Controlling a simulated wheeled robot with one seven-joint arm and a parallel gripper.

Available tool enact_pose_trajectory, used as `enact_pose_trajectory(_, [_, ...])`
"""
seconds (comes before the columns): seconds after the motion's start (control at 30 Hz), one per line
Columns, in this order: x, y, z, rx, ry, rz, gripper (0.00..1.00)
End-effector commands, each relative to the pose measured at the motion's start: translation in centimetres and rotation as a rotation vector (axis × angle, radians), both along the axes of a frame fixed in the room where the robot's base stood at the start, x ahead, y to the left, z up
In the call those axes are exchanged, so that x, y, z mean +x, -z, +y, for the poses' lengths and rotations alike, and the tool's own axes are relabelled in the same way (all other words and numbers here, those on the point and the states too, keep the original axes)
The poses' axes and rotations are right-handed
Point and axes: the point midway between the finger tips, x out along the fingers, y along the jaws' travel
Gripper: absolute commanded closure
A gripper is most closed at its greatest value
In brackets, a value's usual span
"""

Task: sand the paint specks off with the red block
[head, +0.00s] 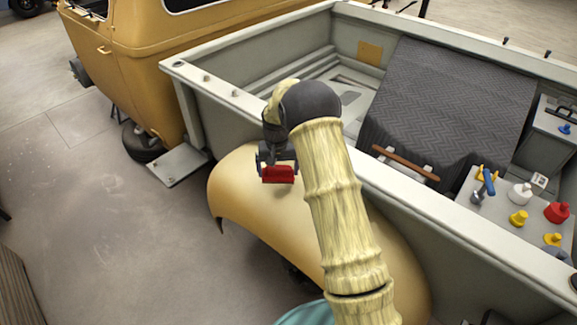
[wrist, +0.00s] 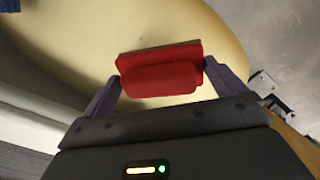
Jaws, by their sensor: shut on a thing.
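The red block (head: 278,174) is held between the two fingers of my gripper (head: 277,167), which is shut on it. In the wrist view the block (wrist: 158,80) shows its red back and a thin brownish layer along its far edge. The curved yellow fender (head: 240,195) lies below and behind the block. I cannot tell whether the block touches it. One tiny dark speck (wrist: 141,41) shows on the fender just beyond the block in the wrist view. Other paint specks are too small to make out, and my arm hides part of the fender.
The fender joins a grey truck bed wall (head: 225,115). Inside the bed is a dark ribbed mat (head: 440,100). Open floor lies left.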

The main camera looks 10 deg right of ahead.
Motion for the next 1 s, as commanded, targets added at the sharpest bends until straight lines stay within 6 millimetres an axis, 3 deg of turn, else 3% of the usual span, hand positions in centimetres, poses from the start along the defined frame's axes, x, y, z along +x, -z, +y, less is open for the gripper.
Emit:
enact_pose_trajectory(0.27, [0.0,0.6,0.0,0.000,0.001,-0.001,0.33])
enact_pose_trajectory(0.7, [0.0,4.7,0.0,0.000,0.001,0.000,0.33])
enact_pose_trajectory(1.0, [0.0,6.0,0.0,0.000,0.001,-0.001,0.33])
